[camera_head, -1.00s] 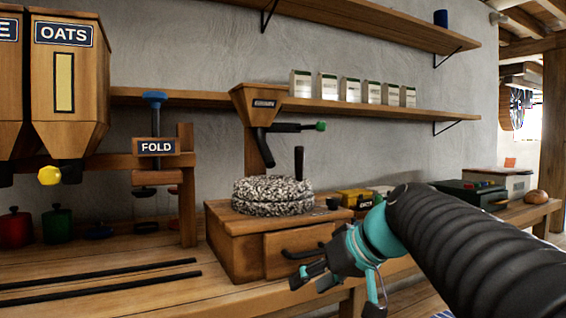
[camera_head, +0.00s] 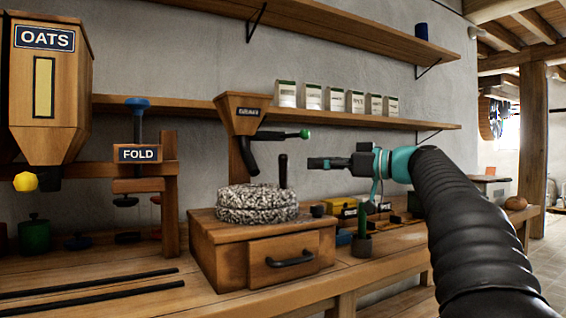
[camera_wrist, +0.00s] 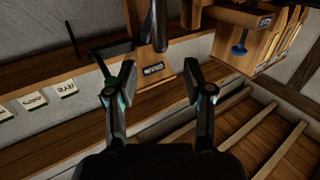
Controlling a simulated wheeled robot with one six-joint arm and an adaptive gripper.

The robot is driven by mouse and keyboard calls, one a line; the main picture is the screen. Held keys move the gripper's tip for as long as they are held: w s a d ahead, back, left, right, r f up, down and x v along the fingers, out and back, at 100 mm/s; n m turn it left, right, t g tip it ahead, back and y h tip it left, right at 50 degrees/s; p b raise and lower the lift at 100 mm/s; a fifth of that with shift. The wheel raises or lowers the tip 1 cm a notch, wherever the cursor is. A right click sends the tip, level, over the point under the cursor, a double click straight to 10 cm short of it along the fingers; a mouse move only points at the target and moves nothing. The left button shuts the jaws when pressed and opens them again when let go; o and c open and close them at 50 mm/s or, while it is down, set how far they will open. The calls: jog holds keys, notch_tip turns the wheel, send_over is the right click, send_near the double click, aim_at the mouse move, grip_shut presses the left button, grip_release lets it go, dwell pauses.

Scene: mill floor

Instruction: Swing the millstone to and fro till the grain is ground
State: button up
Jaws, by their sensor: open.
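The speckled grey millstone (camera_head: 257,204) lies on a wooden mill box (camera_head: 225,240) that has a shut drawer. A black upright handle (camera_head: 283,170) stands at its right side. My gripper (camera_head: 314,163) is at the handle's height, a little to its right in the picture, pointing left. It looks apart from the handle. In the wrist view my gripper (camera_wrist: 158,82) is open with nothing between its fingers. The wooden hopper (camera_head: 240,116) with its dark spout hangs above the stone. I see no grain on the stone.
A green-tipped lever (camera_head: 290,134) sticks out from the hopper above my gripper. Labelled packets (camera_head: 334,100) line the shelf behind. A yellow box (camera_head: 345,205) and small items stand right of the mill. The FOLD press (camera_head: 140,155) stands left.

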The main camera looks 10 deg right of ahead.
jog(key=p, duration=0.2)
send_over(283, 189)
jog(key=shift+w+d, duration=0.1)
jog(key=shift+w, duration=0.35)
grip_shut()
